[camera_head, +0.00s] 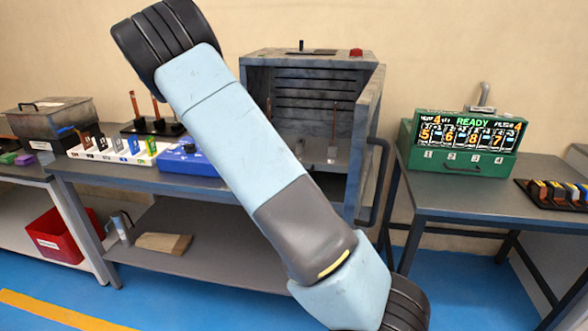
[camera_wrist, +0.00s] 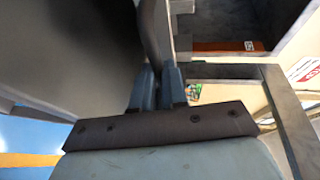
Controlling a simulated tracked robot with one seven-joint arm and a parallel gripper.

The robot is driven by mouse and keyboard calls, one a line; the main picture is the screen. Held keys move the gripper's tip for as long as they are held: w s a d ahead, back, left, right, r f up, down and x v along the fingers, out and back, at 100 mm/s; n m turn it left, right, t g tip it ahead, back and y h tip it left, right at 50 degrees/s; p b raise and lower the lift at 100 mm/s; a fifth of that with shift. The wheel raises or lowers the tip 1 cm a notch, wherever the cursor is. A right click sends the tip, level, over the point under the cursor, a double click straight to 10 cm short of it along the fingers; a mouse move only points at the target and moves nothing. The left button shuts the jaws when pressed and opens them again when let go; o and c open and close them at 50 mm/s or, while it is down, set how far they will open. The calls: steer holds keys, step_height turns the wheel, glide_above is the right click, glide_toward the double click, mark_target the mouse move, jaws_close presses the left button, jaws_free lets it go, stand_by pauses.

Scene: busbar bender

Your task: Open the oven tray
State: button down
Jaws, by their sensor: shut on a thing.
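The grey oven (camera_head: 308,75) stands on the middle bench with its front open, and its interior shows. Its door (camera_head: 366,115) sticks out at the right side and carries a dark upright handle (camera_head: 383,165). My arm crosses in front and hides part of the oven; my gripper does not show in the head view. In the wrist view my gripper (camera_wrist: 158,85) is shut on a dark bar (camera_wrist: 154,35) that looks like a handle. A large grey surface lies left of it. I cannot make out a separate tray.
A green box with a lit display (camera_head: 464,140) stands on the right bench. Left of the oven are a blue box (camera_head: 188,160), a white rack (camera_head: 105,153) and a dark stand with copper bars (camera_head: 150,127). A red bin (camera_head: 62,235) sits low at left. Blue floor shows at lower right.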

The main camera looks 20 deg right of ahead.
steer(key=shift+s+a+f, duration=0.2)
steer(key=shift+s+a, duration=0.05)
steer(key=shift+s, duration=0.4)
steer(key=c, duration=1.4)
jaws_free()
steer(key=shift+c, duration=0.2)
steer(key=shift+w+r, duration=0.1)
steer(key=shift+a, duration=0.25)
steer(key=v, duration=1.3)
steer(key=shift+a, duration=0.15)
